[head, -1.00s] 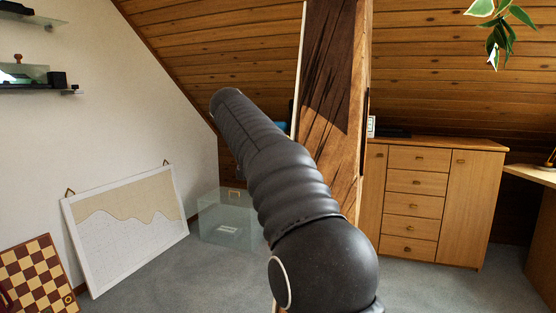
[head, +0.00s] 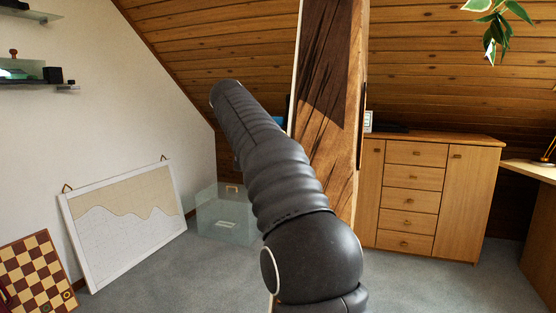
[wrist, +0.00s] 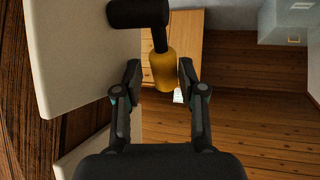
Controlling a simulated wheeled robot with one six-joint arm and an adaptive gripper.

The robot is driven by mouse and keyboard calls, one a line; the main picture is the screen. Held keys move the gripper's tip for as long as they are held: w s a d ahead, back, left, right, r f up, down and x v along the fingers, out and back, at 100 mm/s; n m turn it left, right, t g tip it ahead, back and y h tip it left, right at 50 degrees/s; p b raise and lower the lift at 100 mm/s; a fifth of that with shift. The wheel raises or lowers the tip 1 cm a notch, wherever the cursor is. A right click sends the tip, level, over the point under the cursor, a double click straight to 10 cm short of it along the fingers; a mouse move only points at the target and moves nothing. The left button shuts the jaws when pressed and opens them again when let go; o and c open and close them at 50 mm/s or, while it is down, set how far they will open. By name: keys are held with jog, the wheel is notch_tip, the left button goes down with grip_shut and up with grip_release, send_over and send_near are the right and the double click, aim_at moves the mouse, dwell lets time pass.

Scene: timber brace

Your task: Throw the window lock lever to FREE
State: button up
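The lock lever shows in the wrist view as a black pivot (wrist: 138,13) with a short black stem and a yellow grip (wrist: 163,72) at its end. It stands out from a pale plate (wrist: 75,60) on the left. My gripper (wrist: 160,69) is open, with one finger on each side of the yellow grip. The grip appears between the fingertips, with a gap to the left finger and a very narrow one to the right. Whether the right finger touches it I cannot tell. In the head view my arm hides the gripper and the lever.
A timber post (head: 329,90) stands just behind my arm. A drawer cabinet (head: 410,200) is at the right, with a desk (head: 541,172) beyond it. A clear box (head: 222,212), a framed board (head: 125,225) and a chessboard (head: 35,275) are at the left. Grey carpet is open between.

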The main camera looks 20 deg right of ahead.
jog(key=v, duration=1.2)
dwell(0.3)
jog(key=shift+s, duration=0.1)
